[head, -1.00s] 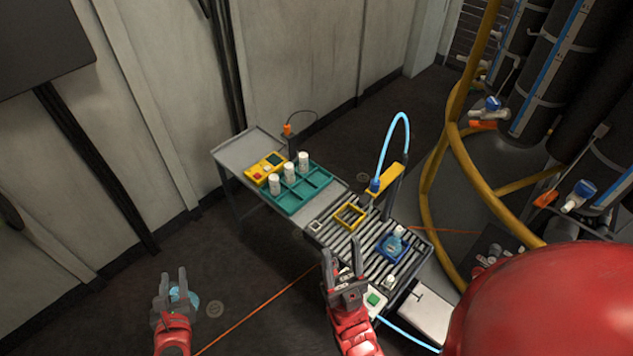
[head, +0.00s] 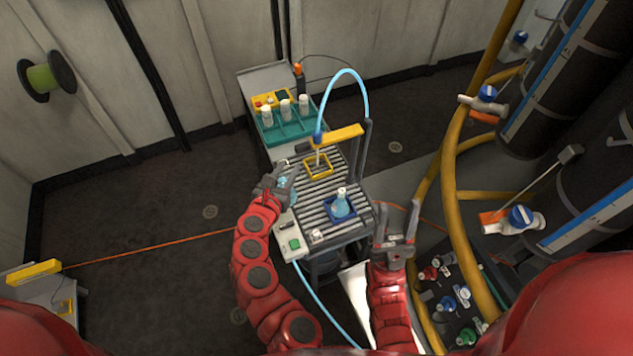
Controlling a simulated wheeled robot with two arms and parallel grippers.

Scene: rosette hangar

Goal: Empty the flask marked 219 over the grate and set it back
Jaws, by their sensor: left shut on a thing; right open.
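My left gripper (head: 280,178) is shut on a small flask of light blue liquid (head: 286,184), at the left edge of the slatted grate (head: 318,208). The gripper partly hides this flask, and its tilt is unclear. A second flask (head: 341,206), with blue liquid and a white cap, stands upright in a blue square holder (head: 334,216) on the grate's right side. No number is readable on either flask. My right gripper (head: 397,238) is open and empty, just right of the grate's front corner.
A yellow square frame (head: 307,172) lies on the grate below a blue hose (head: 366,92) on a yellow-topped post (head: 343,134). A teal tray (head: 268,136) with three white bottles stands behind. A green-button box (head: 291,245) is at front left. Valves and yellow pipes fill the right.

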